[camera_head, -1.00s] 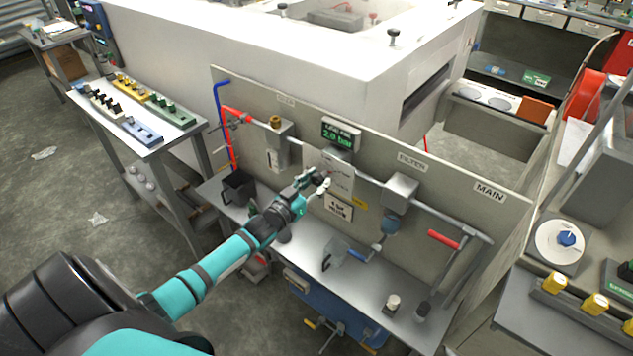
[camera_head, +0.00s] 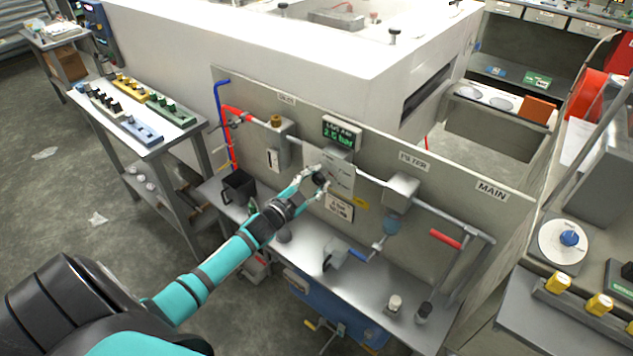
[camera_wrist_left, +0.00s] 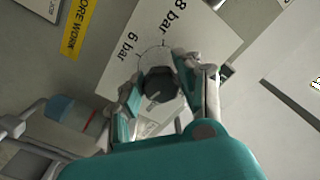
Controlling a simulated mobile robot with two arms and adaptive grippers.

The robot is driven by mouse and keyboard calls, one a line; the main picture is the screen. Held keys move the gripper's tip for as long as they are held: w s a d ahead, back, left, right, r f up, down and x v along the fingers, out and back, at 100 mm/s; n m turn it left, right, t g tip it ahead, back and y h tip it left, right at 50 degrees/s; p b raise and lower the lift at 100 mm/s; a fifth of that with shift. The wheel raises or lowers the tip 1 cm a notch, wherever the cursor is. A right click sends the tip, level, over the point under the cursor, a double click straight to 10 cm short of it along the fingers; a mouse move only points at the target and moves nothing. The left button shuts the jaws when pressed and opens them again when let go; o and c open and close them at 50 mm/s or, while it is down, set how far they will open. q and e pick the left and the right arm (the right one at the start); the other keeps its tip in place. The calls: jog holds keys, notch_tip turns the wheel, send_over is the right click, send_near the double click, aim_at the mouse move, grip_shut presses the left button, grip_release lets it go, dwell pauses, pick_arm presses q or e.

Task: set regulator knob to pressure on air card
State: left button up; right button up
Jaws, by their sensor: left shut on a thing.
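The dark regulator knob (camera_wrist_left: 158,86) sits on a pale dial plate (camera_wrist_left: 185,45) marked 6 bar and 8 bar in the left wrist view. My left gripper (camera_wrist_left: 160,90) has its fingers on both sides of the knob and is shut on it. In the head view the left gripper (camera_head: 320,182) reaches the panel and partly hides the knob. A display (camera_head: 342,132) above shows green digits near 2.5 bar; the last digit is blurred. A small card (camera_head: 339,207) hangs below the plate; its print is too small to read surely. My right gripper is not in view.
A red-handled valve (camera_head: 444,239) is farther right on the pipe. A yellow label (camera_wrist_left: 84,28) is beside the plate.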

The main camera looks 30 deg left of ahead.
pick_arm(q)
jog(key=shift+m+b, duration=0.3)
jog(key=shift+m, duration=1.3)
jog(key=o, duration=1.2)
jog(key=s, duration=0.8)
jog(key=s+a, duration=0.1)
jog(key=s, duration=0.3)
